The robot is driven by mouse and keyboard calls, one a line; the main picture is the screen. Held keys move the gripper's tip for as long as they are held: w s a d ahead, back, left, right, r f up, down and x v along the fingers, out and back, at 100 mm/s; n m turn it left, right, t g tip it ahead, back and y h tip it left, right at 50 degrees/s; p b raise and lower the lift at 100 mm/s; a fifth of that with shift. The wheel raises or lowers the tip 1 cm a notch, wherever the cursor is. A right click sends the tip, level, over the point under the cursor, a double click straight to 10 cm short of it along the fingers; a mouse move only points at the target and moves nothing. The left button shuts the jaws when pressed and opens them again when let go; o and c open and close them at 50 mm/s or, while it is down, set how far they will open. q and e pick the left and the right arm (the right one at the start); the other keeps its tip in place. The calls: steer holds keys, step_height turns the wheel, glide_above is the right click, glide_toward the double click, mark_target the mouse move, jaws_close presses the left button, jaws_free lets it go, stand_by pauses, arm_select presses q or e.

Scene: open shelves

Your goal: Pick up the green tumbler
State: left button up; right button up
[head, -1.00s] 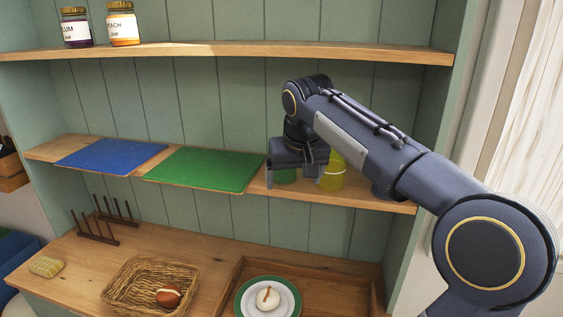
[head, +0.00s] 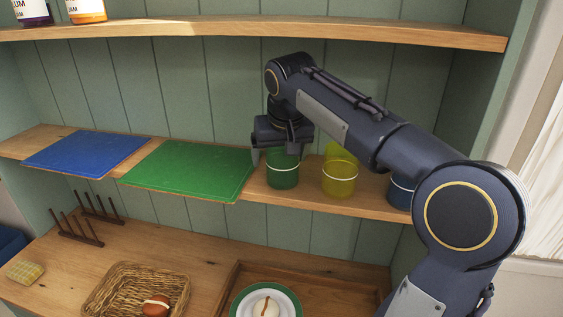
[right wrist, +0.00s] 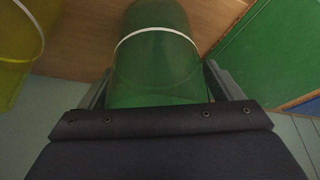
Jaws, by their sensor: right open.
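The green tumbler (head: 283,172), with a white band, stands upright on the middle shelf (head: 312,203), just right of the green mat. My right gripper (head: 281,153) is at its upper part, and the arm comes in from the right. In the right wrist view the green tumbler (right wrist: 158,62) lies between the two open fingers (right wrist: 158,88), one on each side of it. I cannot tell whether either finger touches it. My left gripper is not in view.
A yellow tumbler (head: 339,178) stands close to the right, with a blue tumbler (head: 400,192) partly behind my arm. The green mat (head: 190,170) and blue mat (head: 85,152) lie to the left. The upper shelf (head: 300,31) runs above. A basket (head: 110,292) and plate (head: 240,306) sit below.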

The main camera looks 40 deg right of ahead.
steer(key=shift+s+a+r, duration=0.1)
steer(key=shift+s+a, duration=0.1)
steer(key=shift+s, duration=0.35)
steer(key=shift+s+a+r, duration=0.1)
steer(key=shift+s+a, duration=0.1)
steer(key=shift+s, duration=0.3)
steer(key=shift+w+d+f, duration=0.15)
steer(key=shift+w+f, duration=0.15)
steer(key=shift+w, duration=0.3)
steer(key=c, duration=0.4)
steer(key=shift+c, duration=1.3)
steer(key=shift+s+r, duration=0.15)
steer(key=shift+s, duration=0.1)
steer(key=c, duration=0.5)
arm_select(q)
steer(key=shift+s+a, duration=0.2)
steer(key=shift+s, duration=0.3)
arm_select(e)
steer(key=shift+w, duration=0.15)
steer(key=shift+c, duration=0.2)
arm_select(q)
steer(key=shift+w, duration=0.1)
arm_select(e)
steer(key=shift+r, duration=0.25)
